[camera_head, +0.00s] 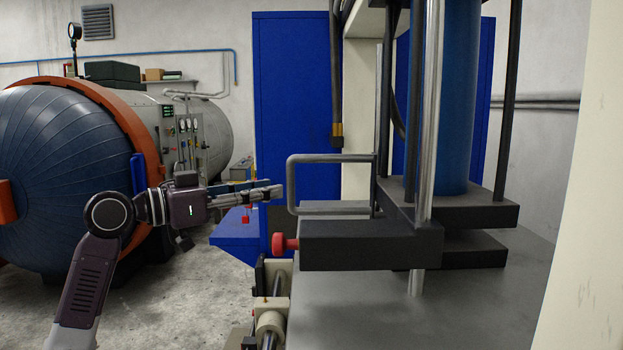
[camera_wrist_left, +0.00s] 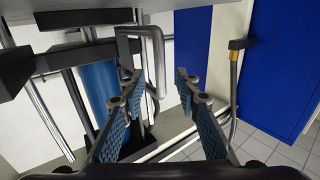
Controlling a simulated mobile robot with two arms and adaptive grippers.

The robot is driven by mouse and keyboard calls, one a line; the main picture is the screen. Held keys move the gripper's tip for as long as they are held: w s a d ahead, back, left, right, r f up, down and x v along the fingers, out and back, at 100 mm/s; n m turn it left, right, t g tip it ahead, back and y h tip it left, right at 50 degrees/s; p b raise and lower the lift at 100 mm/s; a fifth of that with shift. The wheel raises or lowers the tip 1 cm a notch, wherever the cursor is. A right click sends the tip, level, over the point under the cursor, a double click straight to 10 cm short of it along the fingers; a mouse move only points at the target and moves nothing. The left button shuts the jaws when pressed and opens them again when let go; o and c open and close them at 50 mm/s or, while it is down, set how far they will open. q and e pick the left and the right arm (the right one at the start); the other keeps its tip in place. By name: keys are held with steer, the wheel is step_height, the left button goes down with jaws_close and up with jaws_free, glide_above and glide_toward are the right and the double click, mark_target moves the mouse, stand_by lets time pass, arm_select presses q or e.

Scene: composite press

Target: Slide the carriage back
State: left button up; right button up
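The carriage (camera_head: 358,242) is a dark grey block on the press. It has a grey metal loop handle (camera_head: 289,185) standing on its left side and a red knob (camera_head: 287,244) at its left end. My left gripper (camera_head: 274,190) reaches in from the left, level with the handle and just left of its upright bar. In the left wrist view my gripper (camera_wrist_left: 158,80) has its two blue-padded fingers apart, with the handle (camera_wrist_left: 157,62) ahead, nearer the left finger. Nothing is held. I cannot tell whether the finger touches the handle. My right gripper is not in view.
The press's blue cylinder (camera_head: 457,100) and steel columns (camera_head: 430,110) stand right of the handle. A hanging hose (camera_head: 336,90) is above it. A grey press table (camera_head: 400,310) lies below. A large blue autoclave door (camera_head: 60,160) stands at left, with open floor before it.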

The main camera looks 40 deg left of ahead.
mark_target(291, 207)
arm_select(q)
steer(key=p+x, duration=0.3)
steer(key=x, duration=0.3)
steer(key=shift+w+p, duration=0.15)
steer(key=shift+p, duration=0.2)
steer(key=shift+c, duration=1.1)
steer(key=c, duration=0.5)
jaws_close()
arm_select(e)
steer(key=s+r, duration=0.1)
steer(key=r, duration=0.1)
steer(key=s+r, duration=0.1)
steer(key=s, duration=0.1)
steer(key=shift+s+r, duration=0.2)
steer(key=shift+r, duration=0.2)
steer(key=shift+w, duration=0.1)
